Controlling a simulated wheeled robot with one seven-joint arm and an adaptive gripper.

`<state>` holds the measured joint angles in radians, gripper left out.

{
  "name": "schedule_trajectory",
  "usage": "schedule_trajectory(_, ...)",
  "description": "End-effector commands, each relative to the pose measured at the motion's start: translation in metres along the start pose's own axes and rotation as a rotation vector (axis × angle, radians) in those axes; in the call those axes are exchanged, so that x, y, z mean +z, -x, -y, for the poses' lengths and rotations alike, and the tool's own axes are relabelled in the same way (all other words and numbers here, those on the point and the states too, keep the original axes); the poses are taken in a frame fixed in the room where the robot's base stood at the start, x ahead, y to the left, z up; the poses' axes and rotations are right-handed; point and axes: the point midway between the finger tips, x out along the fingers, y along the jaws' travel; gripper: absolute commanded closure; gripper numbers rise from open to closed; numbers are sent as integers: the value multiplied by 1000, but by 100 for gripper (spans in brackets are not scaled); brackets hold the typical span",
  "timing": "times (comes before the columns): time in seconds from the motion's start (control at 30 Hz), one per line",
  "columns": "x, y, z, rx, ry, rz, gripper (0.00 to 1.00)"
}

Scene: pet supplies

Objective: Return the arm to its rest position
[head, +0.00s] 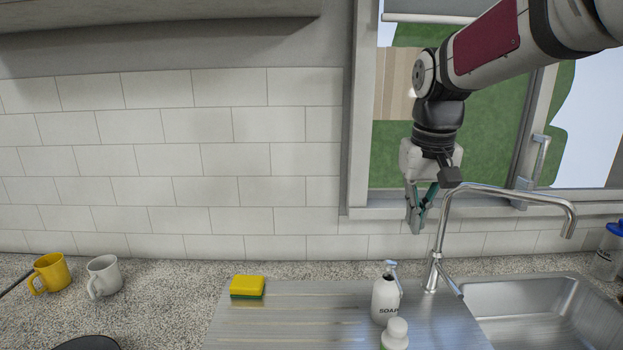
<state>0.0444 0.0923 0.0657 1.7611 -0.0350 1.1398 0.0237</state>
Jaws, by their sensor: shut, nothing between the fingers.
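My gripper (418,229) hangs from my arm at the upper right of the head view, fingers pointing down. It is shut and empty. It is in front of the window, above the counter and just left of the tap's upright pipe. The arm reaches in from the upper right corner. The fingertips are above the white soap bottle and apart from it.
A steel tap (440,235) arches beside my gripper over the sink (535,300). A soap bottle (385,302), a white bottle (395,335) and a sponge (247,285) stand on the drainboard. Yellow (52,272) and white (104,275) mugs are left; a blue-capped bottle (607,258) is right.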

Motion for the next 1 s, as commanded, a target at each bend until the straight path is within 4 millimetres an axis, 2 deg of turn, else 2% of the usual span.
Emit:
schedule_trajectory(0.03,18,12,0,2,0,-26,100)
schedule_trajectory(0.1,41,22,0,4,0,-55,100)
schedule_trajectory(0.27,95,37,-1,5,-4,-125,100)
schedule_trajectory(0.43,152,40,-1,0,-7,-198,100)
schedule_trajectory(0.6,202,31,-1,-7,-11,-264,100)
schedule_trajectory(0.8,233,18,-1,-15,-12,-308,100)
schedule_trajectory(1.0,240,15,0,-17,-12,-317,100)
